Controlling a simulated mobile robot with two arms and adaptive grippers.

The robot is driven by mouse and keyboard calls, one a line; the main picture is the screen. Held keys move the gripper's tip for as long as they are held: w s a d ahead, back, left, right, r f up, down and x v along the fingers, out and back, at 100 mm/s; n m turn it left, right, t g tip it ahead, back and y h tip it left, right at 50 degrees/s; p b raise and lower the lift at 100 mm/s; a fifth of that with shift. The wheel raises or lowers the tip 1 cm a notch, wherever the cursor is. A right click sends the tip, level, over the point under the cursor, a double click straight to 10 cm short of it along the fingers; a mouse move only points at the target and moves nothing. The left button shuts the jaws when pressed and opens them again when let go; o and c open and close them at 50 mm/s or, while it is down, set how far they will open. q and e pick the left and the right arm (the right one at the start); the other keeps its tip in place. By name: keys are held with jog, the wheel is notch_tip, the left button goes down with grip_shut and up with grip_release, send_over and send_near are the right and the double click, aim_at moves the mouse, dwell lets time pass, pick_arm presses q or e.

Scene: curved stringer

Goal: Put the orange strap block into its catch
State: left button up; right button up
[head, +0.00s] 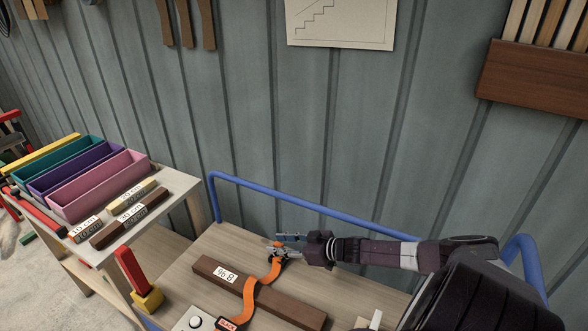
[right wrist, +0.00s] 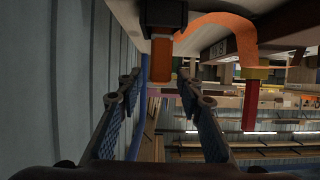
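The orange strap (head: 250,296) lies in a curve over a dark brown beam (head: 215,274) with a white number label. Its far end is at my right gripper (head: 285,249), beyond the beam, where the fingers partly hide it. In the right wrist view the strap (right wrist: 222,20) arches at the top. My right gripper (right wrist: 160,80) is open there, its fingers on either side of an orange block (right wrist: 161,60) with visible gaps. A black piece (right wrist: 163,17) adjoins the block; I cannot tell whether it is the catch. My left gripper is not in view.
A red-and-black labelled piece (head: 229,323) lies at the strap's near end. A yellow block with a red handle (head: 131,269) stands at the bench's left. Coloured bins (head: 110,190) and labelled wood pieces fill the side table. A blue rail (head: 270,204) runs behind the bench.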

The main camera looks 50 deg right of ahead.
jog(key=p+v, duration=0.2)
jog(key=v, duration=0.9)
jog(key=shift+s+p, duration=0.25)
jog(key=shift+p, duration=0.05)
jog(key=shift+d, duration=0.1)
